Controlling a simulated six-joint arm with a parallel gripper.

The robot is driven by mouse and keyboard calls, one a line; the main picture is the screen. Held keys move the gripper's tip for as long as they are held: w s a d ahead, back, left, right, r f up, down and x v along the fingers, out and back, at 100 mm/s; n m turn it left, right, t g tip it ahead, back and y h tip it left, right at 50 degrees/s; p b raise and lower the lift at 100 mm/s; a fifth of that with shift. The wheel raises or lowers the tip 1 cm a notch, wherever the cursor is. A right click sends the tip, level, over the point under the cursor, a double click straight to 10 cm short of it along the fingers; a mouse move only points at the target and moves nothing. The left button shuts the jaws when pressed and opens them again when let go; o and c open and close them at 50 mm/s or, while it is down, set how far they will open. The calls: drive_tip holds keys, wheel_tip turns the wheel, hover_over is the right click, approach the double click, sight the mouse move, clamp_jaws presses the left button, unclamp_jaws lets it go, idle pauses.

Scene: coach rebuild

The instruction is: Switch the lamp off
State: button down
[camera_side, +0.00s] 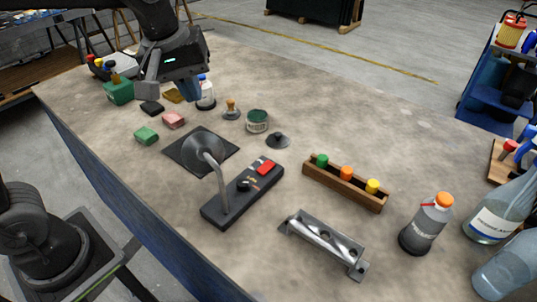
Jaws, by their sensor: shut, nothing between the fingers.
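The lamp has a long black base (243,193) lying on the bench near the middle. A red rocker switch (266,167) sits at the base's far right end, beside a small black knob (243,185). A grey bent neck (217,180) rises from the base to a round grey lamp head (203,152) over a dark square mat (183,146). I cannot tell whether the lamp is lit. My gripper (168,84) is shut and empty at the upper left, above the bench's far left part, well apart from the lamp. Its fingertips are partly hard to make out.
A wooden rack (345,186) with coloured-cap vials stands right of the lamp. A metal bracket (325,243) lies in front. An orange-capped bottle (425,225) stands at right. A green tin (257,121) and a dark cone (277,140) stand behind the lamp. Pink (174,119) and green (146,136) blocks lie left.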

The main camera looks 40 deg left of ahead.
drive_tip(key=w+d+f+n+g, duration=0.1)
drive_tip(key=w+d+f+n, duration=0.1)
drive_tip(key=w+d+n, duration=0.4)
drive_tip(key=n+g, duration=0.2)
drive_tip(key=n, duration=0.1)
hover_over(269, 164)
wheel_tip(269, 164, down, 4)
drive_tip(key=shift+w+r, duration=0.1)
wheel_tip(269, 164, down, 14)
drive_tip(key=shift+f, duration=0.1)
drive_tip(key=shift+f, duration=0.2)
idle(0.4)
